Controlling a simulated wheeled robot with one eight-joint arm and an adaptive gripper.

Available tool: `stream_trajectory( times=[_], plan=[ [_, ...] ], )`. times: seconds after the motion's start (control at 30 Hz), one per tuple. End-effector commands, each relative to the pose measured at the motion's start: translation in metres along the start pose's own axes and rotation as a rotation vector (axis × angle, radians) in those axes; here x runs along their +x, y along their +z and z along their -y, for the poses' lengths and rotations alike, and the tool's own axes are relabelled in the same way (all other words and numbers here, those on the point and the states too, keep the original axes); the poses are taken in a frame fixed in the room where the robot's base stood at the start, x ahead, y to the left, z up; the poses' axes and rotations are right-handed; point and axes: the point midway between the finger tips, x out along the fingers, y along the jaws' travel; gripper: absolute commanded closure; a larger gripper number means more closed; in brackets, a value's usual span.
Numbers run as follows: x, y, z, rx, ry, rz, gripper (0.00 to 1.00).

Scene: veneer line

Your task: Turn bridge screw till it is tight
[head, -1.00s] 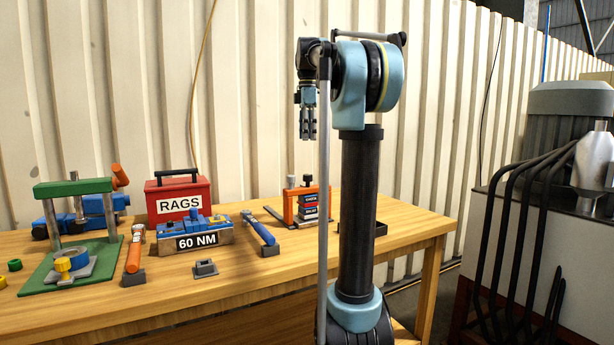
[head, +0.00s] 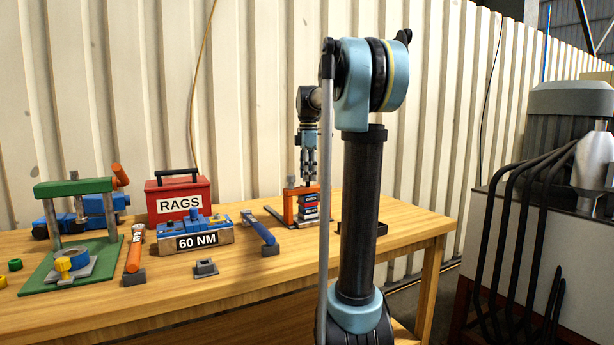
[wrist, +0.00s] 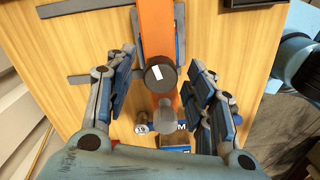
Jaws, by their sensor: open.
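The orange bridge (head: 289,208) stands near the back of the bench and clamps over a small stack of dark labelled blocks (head: 310,208). In the wrist view the bridge (wrist: 155,22) runs up the picture. The dark round screw head (wrist: 160,73) with a white mark shows on top of it, with a grey round knob (wrist: 165,116) below it. My gripper (head: 309,180) points down over the bridge. In the wrist view its open fingers (wrist: 165,82) stand either side of the screw head, apart from it. In the head view the fingers hide the screw head.
A blue-handled tool (head: 262,232) and the 60 NM fixture (head: 197,240) lie left of the bridge. A red RAGS box (head: 178,200) and a green press (head: 74,187) stand further left. A low dark tray (head: 375,229) lies to the right.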

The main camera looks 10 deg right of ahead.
Motion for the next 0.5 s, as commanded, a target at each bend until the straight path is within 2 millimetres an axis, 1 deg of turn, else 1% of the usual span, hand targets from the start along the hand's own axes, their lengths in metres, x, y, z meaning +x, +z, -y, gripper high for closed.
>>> stream_trajectory(
  times=[0.27, 0.3, 0.47, 0.5],
  plan=[
    [0.0016, -0.0002, -0.0001, 0.0, 0.0, 0.0, 0.51],
    [0.0015, -0.0002, -0.0001, 0.0, 0.0, 0.0, 0.55],
    [0.0015, -0.0004, -0.0002, -0.001, 0.0, 0.0, 0.91],
    [0.0015, -0.0004, -0.0002, -0.001, 0.0, 0.0, 0.95]
  ],
)
